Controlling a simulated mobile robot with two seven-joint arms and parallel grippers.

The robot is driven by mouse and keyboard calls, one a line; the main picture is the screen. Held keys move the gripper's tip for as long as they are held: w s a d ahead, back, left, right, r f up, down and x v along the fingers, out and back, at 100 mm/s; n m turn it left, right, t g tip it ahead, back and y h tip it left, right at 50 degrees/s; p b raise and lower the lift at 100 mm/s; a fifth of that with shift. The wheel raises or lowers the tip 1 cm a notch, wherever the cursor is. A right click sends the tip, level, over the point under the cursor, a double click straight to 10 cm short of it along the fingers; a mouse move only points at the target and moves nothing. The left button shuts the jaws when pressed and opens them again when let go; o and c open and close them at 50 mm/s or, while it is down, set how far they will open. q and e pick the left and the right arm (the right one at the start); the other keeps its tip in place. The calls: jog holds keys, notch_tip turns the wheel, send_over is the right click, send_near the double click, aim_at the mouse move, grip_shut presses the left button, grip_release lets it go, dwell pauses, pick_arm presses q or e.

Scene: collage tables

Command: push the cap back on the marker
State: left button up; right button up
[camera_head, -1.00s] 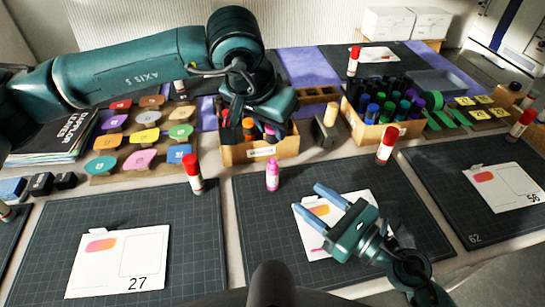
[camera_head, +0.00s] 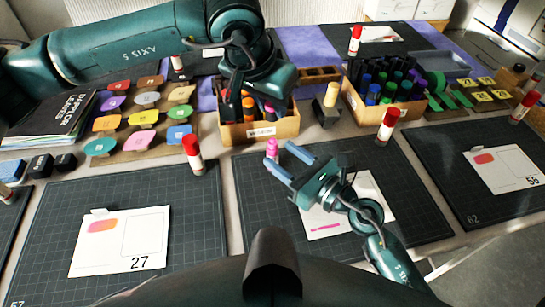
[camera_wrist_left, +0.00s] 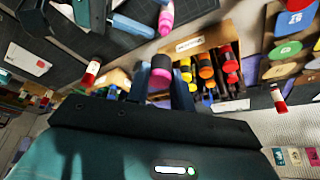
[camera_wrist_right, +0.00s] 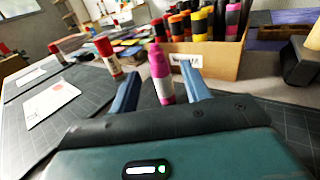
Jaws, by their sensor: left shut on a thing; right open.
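The pink marker (camera_head: 272,148) stands upright on the table at the back edge of the middle mat. In the right wrist view the marker (camera_wrist_right: 161,75) shows a narrow bare top. My right gripper (camera_head: 281,158) is open, its fingertips close to the marker, which appears between them in the right wrist view. I cannot tell whether they touch it. My left gripper (camera_wrist_left: 160,80) is high over the marker bin, shut on a small greyish piece (camera_wrist_left: 160,61), probably the cap. It is partly hidden by the fingers and hard to separate from the bin markers behind.
The wooden marker bin (camera_head: 262,130) stands just behind the pink marker. A red-capped marker (camera_head: 193,155) stands to the left and another (camera_head: 389,124) to the right. A card (camera_head: 350,210) lies on the middle mat (camera_head: 250,215) under my right arm.

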aim_at(277, 152)
jog(key=shift+x, duration=2)
grip_shut()
